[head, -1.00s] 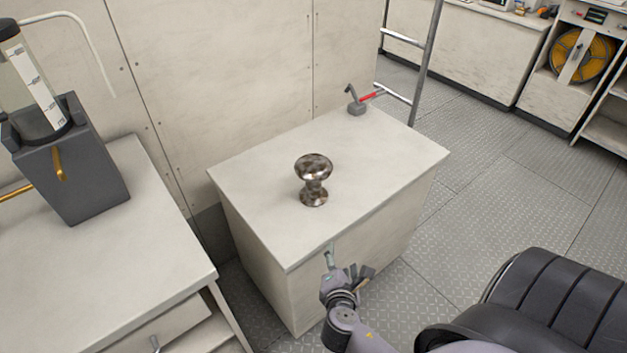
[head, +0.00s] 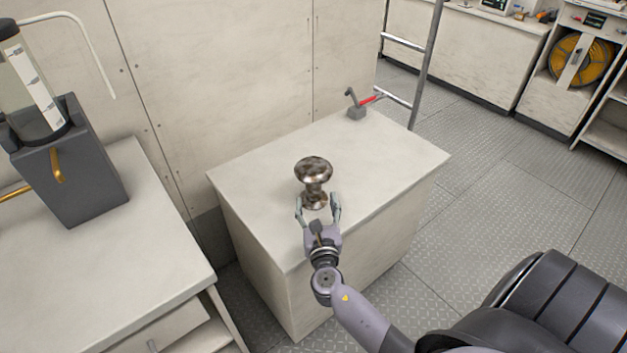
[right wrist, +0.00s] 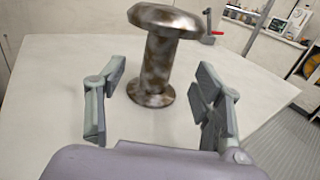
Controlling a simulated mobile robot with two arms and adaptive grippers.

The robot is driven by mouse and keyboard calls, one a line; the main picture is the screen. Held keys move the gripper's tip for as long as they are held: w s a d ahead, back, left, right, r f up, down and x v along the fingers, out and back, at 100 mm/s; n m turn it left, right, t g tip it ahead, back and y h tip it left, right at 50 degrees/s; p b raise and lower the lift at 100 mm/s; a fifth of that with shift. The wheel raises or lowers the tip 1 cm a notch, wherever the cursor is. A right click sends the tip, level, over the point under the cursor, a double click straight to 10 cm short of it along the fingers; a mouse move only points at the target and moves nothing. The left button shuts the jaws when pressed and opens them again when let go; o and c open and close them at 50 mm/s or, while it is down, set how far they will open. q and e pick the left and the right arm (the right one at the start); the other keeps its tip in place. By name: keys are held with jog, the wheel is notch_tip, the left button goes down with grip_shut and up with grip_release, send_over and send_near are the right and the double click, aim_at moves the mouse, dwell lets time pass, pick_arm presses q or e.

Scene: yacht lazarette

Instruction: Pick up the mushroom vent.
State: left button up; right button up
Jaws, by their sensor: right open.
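The mushroom vent (head: 313,170) is a mottled, shiny brown-grey metal piece with a wide domed cap, a narrow stem and a round foot. It stands upright on the pale top of a box-shaped cabinet (head: 260,160). My right gripper (head: 318,205) is open at the near side of the vent, low by its foot. In the right wrist view the vent (right wrist: 157,60) stands just beyond and between the two spread fingers (right wrist: 160,100), with a gap on each side. My left gripper is not in view.
A small grey item with a red handle (head: 357,108) sits at the cabinet's far corner. A metal ladder (head: 425,65) stands behind it. A bench (head: 90,270) at left carries a grey holder (head: 70,170) with a clear cylinder. The cabinet top around the vent is clear.

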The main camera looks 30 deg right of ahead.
aim_at(315, 187)
jog(key=x, duration=0.3)
jog(key=shift+w+d, duration=0.15)
jog(key=shift+w, duration=0.05)
jog(key=shift+b+x, duration=0.75)
jog(key=shift+x, duration=1.95)
jog(key=shift+c, duration=0.2)
grip_shut()
